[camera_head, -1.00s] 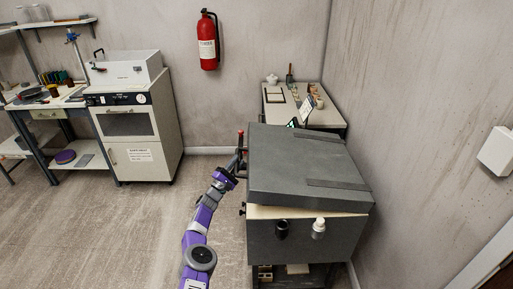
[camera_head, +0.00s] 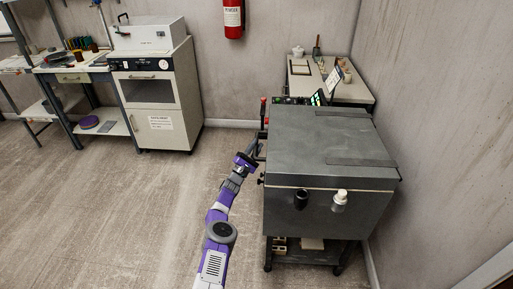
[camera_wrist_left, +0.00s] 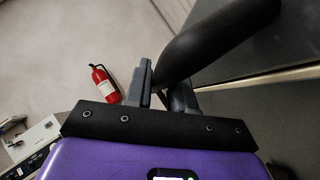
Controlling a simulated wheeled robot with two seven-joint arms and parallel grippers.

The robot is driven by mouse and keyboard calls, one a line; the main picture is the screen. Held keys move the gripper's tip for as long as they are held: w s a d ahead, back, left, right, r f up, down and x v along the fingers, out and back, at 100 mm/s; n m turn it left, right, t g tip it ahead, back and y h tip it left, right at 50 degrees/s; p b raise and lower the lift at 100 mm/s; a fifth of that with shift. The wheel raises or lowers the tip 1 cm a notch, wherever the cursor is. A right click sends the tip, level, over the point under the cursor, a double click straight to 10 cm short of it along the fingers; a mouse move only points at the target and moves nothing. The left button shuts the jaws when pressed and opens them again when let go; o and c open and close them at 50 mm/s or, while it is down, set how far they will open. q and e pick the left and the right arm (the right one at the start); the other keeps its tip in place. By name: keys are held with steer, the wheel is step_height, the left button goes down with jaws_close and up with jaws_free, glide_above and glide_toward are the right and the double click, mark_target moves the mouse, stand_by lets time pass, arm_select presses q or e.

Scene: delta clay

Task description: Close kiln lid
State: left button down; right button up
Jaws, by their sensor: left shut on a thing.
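The kiln (camera_head: 285,218) is a dark grey box on a wheeled stand, right of centre in the head view. Its grey lid (camera_head: 310,140) lies almost flat on the body, with only a thin pale line along the front seam. My left gripper (camera_head: 258,150) is at the kiln's left side, by the lid's handle. In the left wrist view the left gripper (camera_wrist_left: 162,98) is shut on the thick black handle (camera_wrist_left: 215,42). The handle is mostly hidden in the head view. My right gripper is not in view.
A cream cabinet (camera_head: 165,130) stands at the left. The wall is close on the right; the floor at left is clear.

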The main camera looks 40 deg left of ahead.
arm_select(q)
steer(key=shift+w+d+f, duration=0.15)
steer(key=shift+d+f, duration=0.3)
steer(key=shift+f, duration=0.1)
steer(key=c, duration=1.1)
jaws_free()
steer(key=shift+a, duration=0.15)
steer(key=shift+a+r, duration=0.1)
steer(key=shift+s+p, duration=0.2)
steer(key=shift+p, duration=0.25)
steer(key=p+v, duration=0.6)
steer(key=v, duration=0.1)
steer(key=shift+s, duration=0.15)
